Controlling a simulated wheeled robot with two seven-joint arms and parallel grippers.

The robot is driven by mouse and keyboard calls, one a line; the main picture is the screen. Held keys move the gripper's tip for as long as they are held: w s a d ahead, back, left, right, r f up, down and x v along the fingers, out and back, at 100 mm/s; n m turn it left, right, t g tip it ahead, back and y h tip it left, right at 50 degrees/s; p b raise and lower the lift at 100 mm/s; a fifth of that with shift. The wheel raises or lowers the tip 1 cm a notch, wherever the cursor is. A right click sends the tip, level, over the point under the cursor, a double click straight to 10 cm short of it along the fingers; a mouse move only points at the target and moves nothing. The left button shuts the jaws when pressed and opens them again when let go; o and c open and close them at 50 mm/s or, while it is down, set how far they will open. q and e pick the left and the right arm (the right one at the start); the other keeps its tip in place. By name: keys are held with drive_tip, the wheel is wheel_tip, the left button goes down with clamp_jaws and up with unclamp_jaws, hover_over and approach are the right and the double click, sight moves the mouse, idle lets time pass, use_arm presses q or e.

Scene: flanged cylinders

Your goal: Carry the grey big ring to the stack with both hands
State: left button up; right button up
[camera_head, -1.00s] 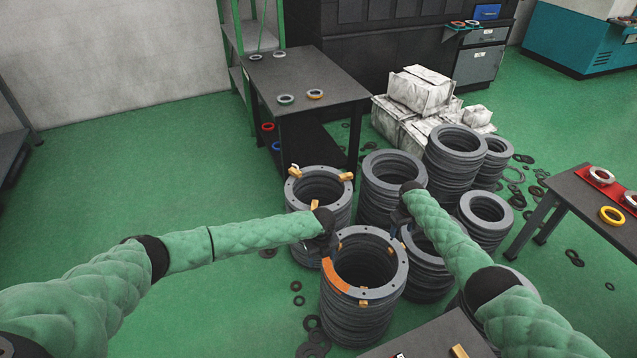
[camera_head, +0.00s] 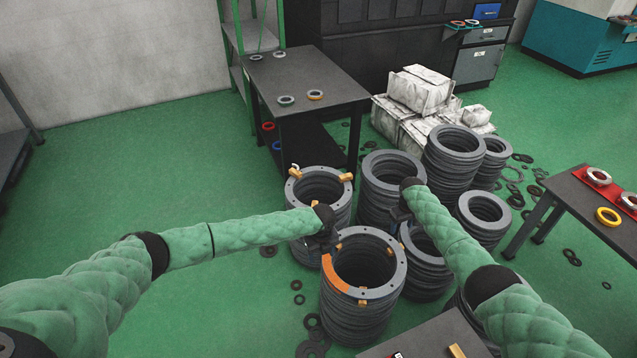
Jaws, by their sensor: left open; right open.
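A big grey ring (camera_head: 393,285) with an orange painted section and small wooden blocks lies on top of the front stack of rings (camera_head: 352,324). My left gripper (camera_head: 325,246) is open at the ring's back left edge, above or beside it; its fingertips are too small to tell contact. My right gripper (camera_head: 398,220) is open near the back right of the ring, partly hidden by its own dark wrist. Another stack (camera_head: 320,186) with wooden blocks on its top ring stands behind the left gripper.
Several more stacks of grey rings (camera_head: 455,150) stand behind and right. A dark table (camera_head: 300,75) stands at the back, another table (camera_head: 575,200) at the right. White wrapped packages (camera_head: 418,92) lie behind. Green floor is clear at left; small rings lie scattered.

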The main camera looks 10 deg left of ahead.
wheel_tip(320, 180, up, 4)
drive_tip(key=p, duration=0.3)
idle(0.6)
drive_tip(key=shift+d, duration=0.1)
drive_tip(key=shift+w+d+r, duration=0.6)
drive_tip(key=shift+d+r, duration=0.15)
drive_tip(key=shift+d, duration=0.05)
drive_tip(key=shift+w+d+r, duration=0.6)
drive_tip(key=shift+d+r, duration=0.1)
drive_tip(key=shift+d, duration=0.05)
